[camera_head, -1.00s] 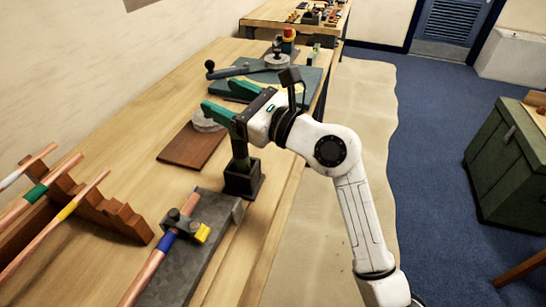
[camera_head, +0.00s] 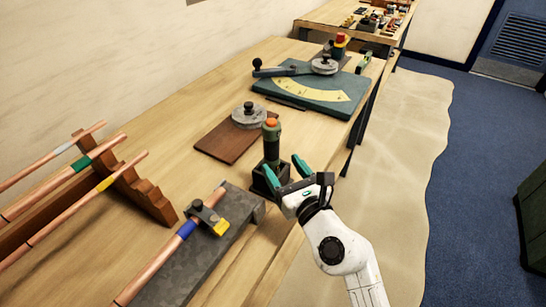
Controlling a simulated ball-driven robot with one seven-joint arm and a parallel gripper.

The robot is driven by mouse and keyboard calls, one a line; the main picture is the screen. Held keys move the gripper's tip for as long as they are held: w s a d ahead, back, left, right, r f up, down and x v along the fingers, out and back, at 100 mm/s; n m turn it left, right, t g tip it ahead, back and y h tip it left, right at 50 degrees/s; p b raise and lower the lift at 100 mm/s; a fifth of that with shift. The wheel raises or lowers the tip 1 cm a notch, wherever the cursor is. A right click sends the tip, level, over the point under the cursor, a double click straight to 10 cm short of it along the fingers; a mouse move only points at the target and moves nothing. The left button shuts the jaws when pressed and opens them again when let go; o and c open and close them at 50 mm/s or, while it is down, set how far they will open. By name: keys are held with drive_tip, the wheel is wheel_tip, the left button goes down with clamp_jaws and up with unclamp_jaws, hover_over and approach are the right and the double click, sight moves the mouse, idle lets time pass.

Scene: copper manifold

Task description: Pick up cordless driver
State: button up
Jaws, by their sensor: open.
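The cordless driver (camera_head: 271,143) is dark green with an orange top. It stands upright in a black square holder (camera_head: 260,186) near the bench's right edge. My gripper (camera_head: 277,163) is open, with its two green fingers pointing away toward the driver. In the picture the driver's lower part lies between the two fingertips. I cannot tell how deep it is between them or whether they touch it. The fingers and gripper body hide part of the holder.
A grey clamp block with a copper pipe (camera_head: 160,272) lies left of the holder. A wooden rack (camera_head: 138,192) carries several pipes at far left. Behind are a brown board (camera_head: 222,143) with a round metal piece (camera_head: 249,116) and a green bending plate (camera_head: 330,92). Bare bench lies between.

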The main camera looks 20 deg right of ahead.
sight(271, 121)
drive_tip(key=shift+w+a+f+p, duration=0.1)
drive_tip(key=shift+w+a+p, duration=0.05)
drive_tip(key=shift+w, duration=1.4)
drive_tip(key=shift+w+a+f+p, duration=0.1)
drive_tip(key=shift+w+p, duration=0.05)
drive_tip(key=shift+w, duration=1.4)
drive_tip(key=c, duration=1.1)
wheel_tip(271, 121, up, 11)
drive_tip(key=p, duration=0.6)
drive_tip(key=shift+f, duration=0.1)
wheel_tip(271, 121, up, 4)
drive_tip(key=p, duration=0.5)
drive_tip(key=shift+r, duration=0.25)
drive_tip(key=shift+r+p, duration=0.6)
drive_tip(key=shift+r, duration=1.4)
